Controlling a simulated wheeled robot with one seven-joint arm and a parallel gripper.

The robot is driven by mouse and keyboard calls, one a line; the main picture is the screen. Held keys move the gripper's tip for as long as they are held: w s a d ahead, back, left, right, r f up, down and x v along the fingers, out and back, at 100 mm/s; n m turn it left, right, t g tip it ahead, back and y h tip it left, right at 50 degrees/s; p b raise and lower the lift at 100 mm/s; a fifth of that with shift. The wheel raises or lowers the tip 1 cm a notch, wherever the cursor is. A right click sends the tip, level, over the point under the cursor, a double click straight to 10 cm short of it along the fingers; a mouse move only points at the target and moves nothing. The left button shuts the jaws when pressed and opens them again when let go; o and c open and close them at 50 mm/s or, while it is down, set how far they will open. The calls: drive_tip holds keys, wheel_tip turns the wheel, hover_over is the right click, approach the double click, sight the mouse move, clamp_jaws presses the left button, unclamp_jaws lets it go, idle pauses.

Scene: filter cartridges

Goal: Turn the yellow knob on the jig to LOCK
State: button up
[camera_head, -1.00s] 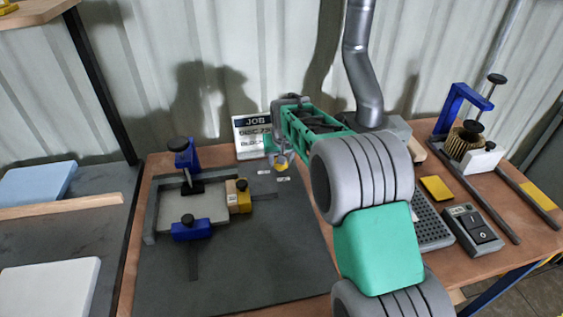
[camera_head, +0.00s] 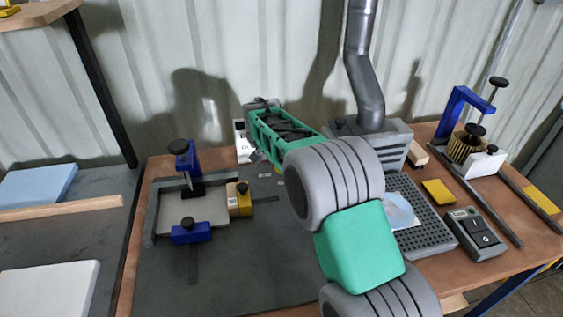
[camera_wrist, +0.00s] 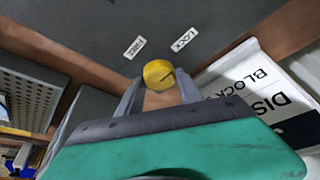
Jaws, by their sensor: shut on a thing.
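The yellow knob (camera_wrist: 158,74) is round and shows in the wrist view between the fingertips of my gripper (camera_wrist: 158,90). My gripper is shut on it, one grey finger at each side. A dark line on the knob's face lies toward its right side. The FREE label (camera_wrist: 134,47) is above left of the knob and the LOCK label (camera_wrist: 184,40) above right. The line does not clearly point at either label. In the head view my arm hides most of the knob and my fingertips.
A clamp fixture with blue clamps (camera_head: 190,232) and a yellow block (camera_head: 240,200) stands left on the dark mat (camera_head: 235,265). The white sign (camera_wrist: 250,90) is close beside my gripper. A grey duct (camera_head: 362,60), perforated tray (camera_head: 430,230) and switch box (camera_head: 474,234) are to the right.

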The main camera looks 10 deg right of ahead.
idle(0.3)
drive_tip(key=o, duration=1.4)
drive_tip(key=v, duration=0.7)
drive_tip(key=shift+r+b, duration=0.3)
drive_tip(key=shift+r, duration=0.05)
drive_tip(key=shift+s+a, duration=0.1)
drive_tip(key=shift+s, duration=0.1)
drive_tip(key=s+d+r+n+y, duration=0.1)
drive_tip(key=s+n, duration=0.1)
drive_tip(key=s, duration=0.6)
drive_tip(key=s+d+r+n, duration=0.1)
drive_tip(key=s+d+n, duration=0.1)
drive_tip(key=s, duration=0.5)
drive_tip(key=s+f+n, duration=0.1)
drive_tip(key=s, duration=0.4)
drive_tip(key=s+f+n+y, duration=0.1)
drive_tip(key=s+f, duration=0.1)
drive_tip(key=s, duration=0.2)
drive_tip(key=s+a+f+n, duration=0.1)
drive_tip(key=s, duration=0.4)
drive_tip(key=shift+s+a+f+y, duration=0.1)
drive_tip(key=shift+s+f+y, duration=0.2)
drive_tip(key=shift+f, duration=0.1)
